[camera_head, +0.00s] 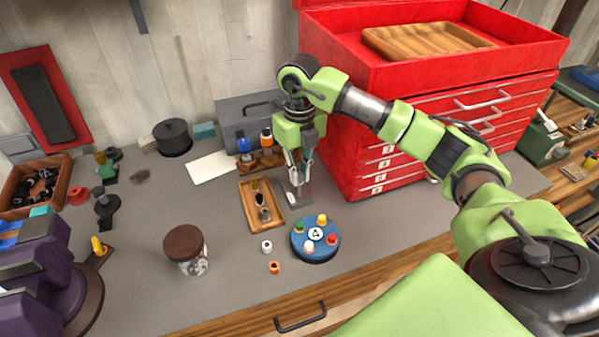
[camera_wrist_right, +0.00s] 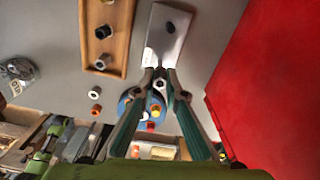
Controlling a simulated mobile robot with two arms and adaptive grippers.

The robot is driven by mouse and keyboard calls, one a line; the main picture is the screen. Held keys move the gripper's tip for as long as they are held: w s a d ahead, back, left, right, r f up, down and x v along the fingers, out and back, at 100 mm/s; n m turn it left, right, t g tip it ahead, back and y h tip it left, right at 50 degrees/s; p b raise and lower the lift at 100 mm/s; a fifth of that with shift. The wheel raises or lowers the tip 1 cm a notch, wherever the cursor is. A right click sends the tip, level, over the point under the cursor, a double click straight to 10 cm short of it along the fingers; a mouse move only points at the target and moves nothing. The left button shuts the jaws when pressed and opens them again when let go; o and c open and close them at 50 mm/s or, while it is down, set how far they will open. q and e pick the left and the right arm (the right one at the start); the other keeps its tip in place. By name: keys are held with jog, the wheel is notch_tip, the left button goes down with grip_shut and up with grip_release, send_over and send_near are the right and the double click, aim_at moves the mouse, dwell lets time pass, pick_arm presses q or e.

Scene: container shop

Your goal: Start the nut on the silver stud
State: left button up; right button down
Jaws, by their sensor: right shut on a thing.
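My right gripper (camera_head: 293,181) points down at the middle of the bench, and its fingertips (camera_wrist_right: 160,74) meet in the right wrist view. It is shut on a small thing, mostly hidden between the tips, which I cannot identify. A silver plate (camera_wrist_right: 161,46) lies just past the tips; it also shows in the head view (camera_head: 299,197). A dark round spot (camera_wrist_right: 170,28) shows on the plate; I cannot tell a stud from a hole there. A wooden tray (camera_wrist_right: 87,62) holds several small dark and silver pieces. My left gripper is not in view.
A blue disc (camera_head: 316,256) with coloured knobs stands right of a white nut (camera_head: 267,246) and an orange nut (camera_head: 274,268). A lidded jar (camera_head: 186,251) stands left. A red drawer cabinet (camera_head: 345,125) rises close to the gripper's right. Bare bench lies left of the tray.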

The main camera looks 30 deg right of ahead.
aim_at(299, 187)
jog(key=shift+f+b, duration=1.7)
jog(key=shift+f, duration=0.6)
jog(key=m, duration=0.3)
jog(key=shift+s+m, duration=0.1)
jog(key=shift+m, duration=0.3)
jog(key=m, duration=0.4)
jog(key=shift+f, duration=0.1)
jog(key=shift+m, duration=0.8)
